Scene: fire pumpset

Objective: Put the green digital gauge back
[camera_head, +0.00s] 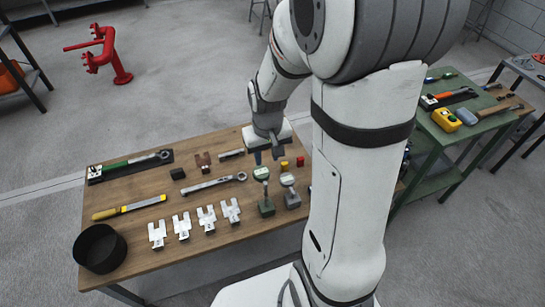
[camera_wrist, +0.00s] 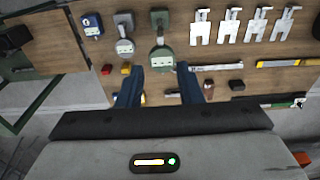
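The green digital gauge (camera_head: 266,207) lies on the wooden table, its round display end toward my gripper. It also shows in the wrist view (camera_wrist: 160,54), just beyond my fingertips and roughly centred between them. My gripper (camera_wrist: 160,75) is open, with nothing seen between its two dark blue fingers. In the head view my gripper (camera_head: 267,157) is over the table, behind the gauge's display end. A grey gauge (camera_wrist: 124,45) lies beside the green one, and a blue gauge (camera_wrist: 92,26) lies past that. I cannot tell the exact height of the fingers.
Several white open-jaw heads (camera_head: 183,227) lie in a row beside the gauges. A green table (camera_head: 440,135) stands at the right.

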